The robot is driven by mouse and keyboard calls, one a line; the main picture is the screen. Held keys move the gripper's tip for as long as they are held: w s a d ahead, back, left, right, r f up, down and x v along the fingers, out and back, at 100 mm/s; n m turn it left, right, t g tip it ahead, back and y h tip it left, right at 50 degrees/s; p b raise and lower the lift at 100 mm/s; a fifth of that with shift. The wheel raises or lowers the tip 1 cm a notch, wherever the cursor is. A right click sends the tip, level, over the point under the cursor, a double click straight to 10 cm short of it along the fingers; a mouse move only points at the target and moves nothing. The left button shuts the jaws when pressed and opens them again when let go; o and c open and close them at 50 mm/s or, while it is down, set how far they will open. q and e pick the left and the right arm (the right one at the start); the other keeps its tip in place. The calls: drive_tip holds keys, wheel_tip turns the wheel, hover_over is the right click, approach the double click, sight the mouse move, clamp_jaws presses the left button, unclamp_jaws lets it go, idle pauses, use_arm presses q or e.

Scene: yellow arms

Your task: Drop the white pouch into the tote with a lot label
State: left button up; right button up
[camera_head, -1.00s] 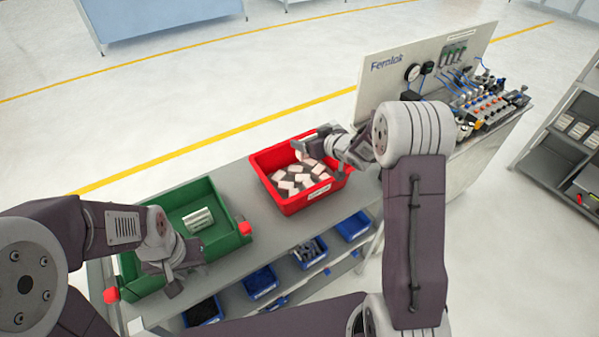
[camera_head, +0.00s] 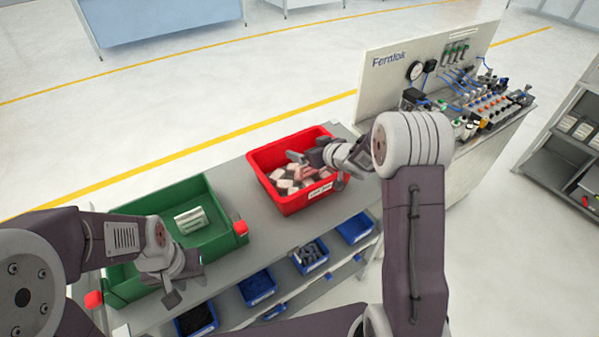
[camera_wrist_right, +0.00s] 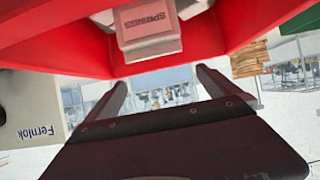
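The red tote (camera_head: 290,207) holds several pale and brownish pouches (camera_head: 290,182). A white label (camera_head: 320,190) is on its front wall; its text is too small to read. My right gripper (camera_head: 318,170) is over this tote, fingers apart and empty. In the right wrist view its fingers (camera_wrist_right: 165,85) are spread, with a whitish piece printed "SPRINGS" (camera_wrist_right: 150,32) beyond them against the red tote (camera_wrist_right: 50,35). The green tote (camera_head: 219,200) holds a whitish ribbed item (camera_head: 190,220); I cannot tell if it is a pouch. My left gripper (camera_head: 186,283) is open and empty at this tote's front edge.
Both totes stand on a grey bench (camera_head: 240,190), with bare top between them. Blue bins (camera_head: 258,285) sit on a shelf below the front. A "Fernlok" panel (camera_head: 390,75) with gauges and fittings (camera_head: 475,105) stands at the right. Red pieces (camera_head: 240,228) mark the green tote's ends.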

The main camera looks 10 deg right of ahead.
drive_tip(key=v, duration=0.9)
